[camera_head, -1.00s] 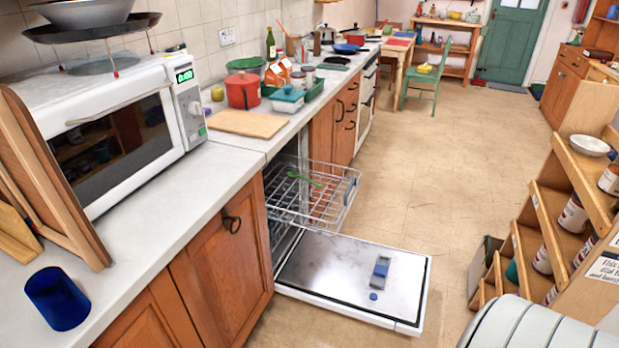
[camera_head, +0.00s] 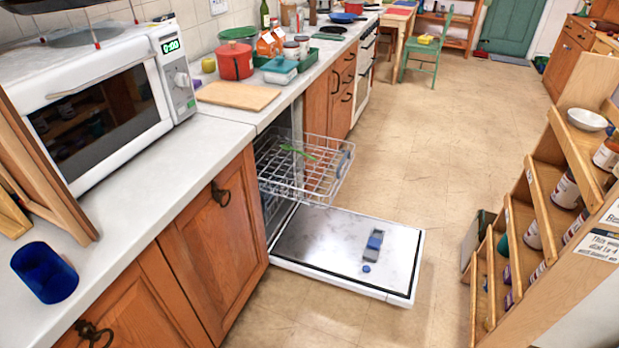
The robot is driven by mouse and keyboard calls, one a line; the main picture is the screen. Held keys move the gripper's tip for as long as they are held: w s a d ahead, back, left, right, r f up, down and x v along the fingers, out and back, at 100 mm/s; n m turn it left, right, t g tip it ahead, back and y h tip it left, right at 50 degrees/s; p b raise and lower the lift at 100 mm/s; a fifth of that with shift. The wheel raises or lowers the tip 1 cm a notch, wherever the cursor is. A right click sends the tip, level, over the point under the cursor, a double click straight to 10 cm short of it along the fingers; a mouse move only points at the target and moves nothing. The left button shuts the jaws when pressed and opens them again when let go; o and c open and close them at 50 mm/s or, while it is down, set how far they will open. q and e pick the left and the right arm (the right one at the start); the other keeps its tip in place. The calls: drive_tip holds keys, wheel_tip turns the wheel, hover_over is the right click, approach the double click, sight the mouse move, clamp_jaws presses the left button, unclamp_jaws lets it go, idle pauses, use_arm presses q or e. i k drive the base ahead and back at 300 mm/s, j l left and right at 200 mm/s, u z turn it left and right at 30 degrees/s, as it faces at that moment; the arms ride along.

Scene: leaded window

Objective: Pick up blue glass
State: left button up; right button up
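The blue glass (camera_head: 45,272) is a dark blue, see-through tumbler at the lower left of the head view. Neither of my grippers shows in the head view.
A white microwave (camera_head: 110,100) stands on the counter behind the glass. Wooden boards (camera_head: 40,165) lean at its left. The dishwasher door (camera_head: 345,250) is open low, with its wire rack (camera_head: 300,170) pulled out. A wooden shelf (camera_head: 545,215) stands at right; the floor between is clear.

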sight(49, 277)
drive_tip(key=u, duration=1.1)
